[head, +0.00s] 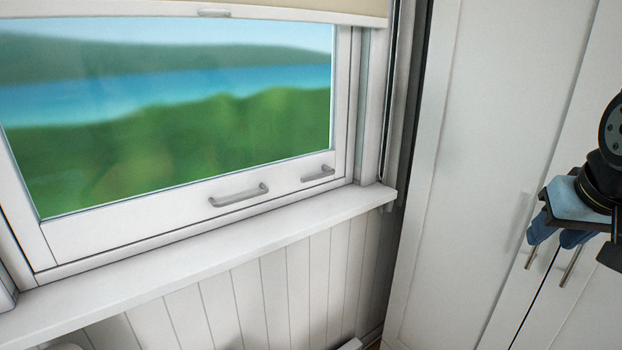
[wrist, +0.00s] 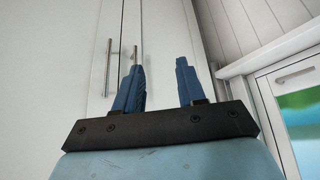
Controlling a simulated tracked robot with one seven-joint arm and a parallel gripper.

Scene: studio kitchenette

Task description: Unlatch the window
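The window (head: 190,206) has a white frame, and its pane shows green land and blue water. Two grey handles are on its bottom rail: a longer one (head: 238,195) near the middle and a shorter one (head: 318,173) near the right corner. I cannot tell from their shape which is the latch. Part of the window (wrist: 267,108) shows at the right edge of the wrist view, with one grey handle (wrist: 295,77). My gripper (head: 555,238) is far right of the window, before the cupboard. Its blue fingers (wrist: 160,66) are apart with nothing between them.
A white sill (head: 200,245) juts out below the window. A cream blind (head: 300,8) covers the window's top. White cupboard doors (head: 485,130) with thin bar handles (wrist: 107,68) stand at right, behind my gripper. Space before the window looks clear.

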